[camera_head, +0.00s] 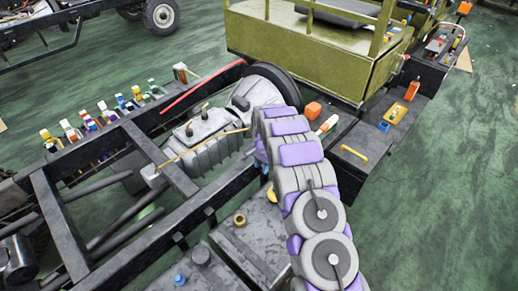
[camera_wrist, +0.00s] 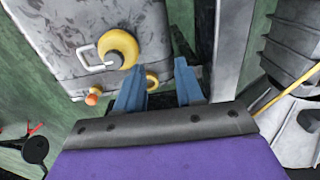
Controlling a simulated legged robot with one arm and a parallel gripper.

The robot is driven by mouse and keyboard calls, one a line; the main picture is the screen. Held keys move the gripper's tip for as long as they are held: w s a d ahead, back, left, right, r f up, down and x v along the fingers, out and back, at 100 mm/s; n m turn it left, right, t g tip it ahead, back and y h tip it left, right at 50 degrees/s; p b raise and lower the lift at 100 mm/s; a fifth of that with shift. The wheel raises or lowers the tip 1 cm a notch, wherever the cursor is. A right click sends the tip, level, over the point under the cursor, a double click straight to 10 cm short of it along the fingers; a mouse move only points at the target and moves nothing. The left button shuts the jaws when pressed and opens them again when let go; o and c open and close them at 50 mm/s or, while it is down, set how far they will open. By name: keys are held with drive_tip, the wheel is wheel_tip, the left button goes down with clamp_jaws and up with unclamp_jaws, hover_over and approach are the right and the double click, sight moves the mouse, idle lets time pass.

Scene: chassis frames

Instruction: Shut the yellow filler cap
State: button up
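The yellow filler cap (camera_wrist: 122,46) shows in the wrist view as a round yellow piece beside a pale wire handle on a worn grey tank (camera_wrist: 60,38). A smaller yellow ring (camera_wrist: 153,81) lies near the tank's edge, partly behind my left finger. My gripper (camera_wrist: 160,66) has two blue fingers spread apart with nothing held between them.
A brass-coloured fitting (camera_head: 239,219) and a blue cap (camera_head: 179,279) sit on the dark tanks in the frame. A grey ribbed engine block (camera_head: 205,140) and dark chassis rails (camera_head: 160,155) stand close by. An orange knob (camera_wrist: 93,97) is near the tank. Green floor is open at right.

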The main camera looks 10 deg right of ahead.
wheel_tip(320, 180, up, 8)
drive_tip(key=w+g+p, duration=0.1)
drive_tip(key=shift+w+r+h, duration=0.25)
drive_tip(key=shift+w+h, duration=0.05)
drive_tip(key=shift+w, duration=0.1)
idle(0.5)
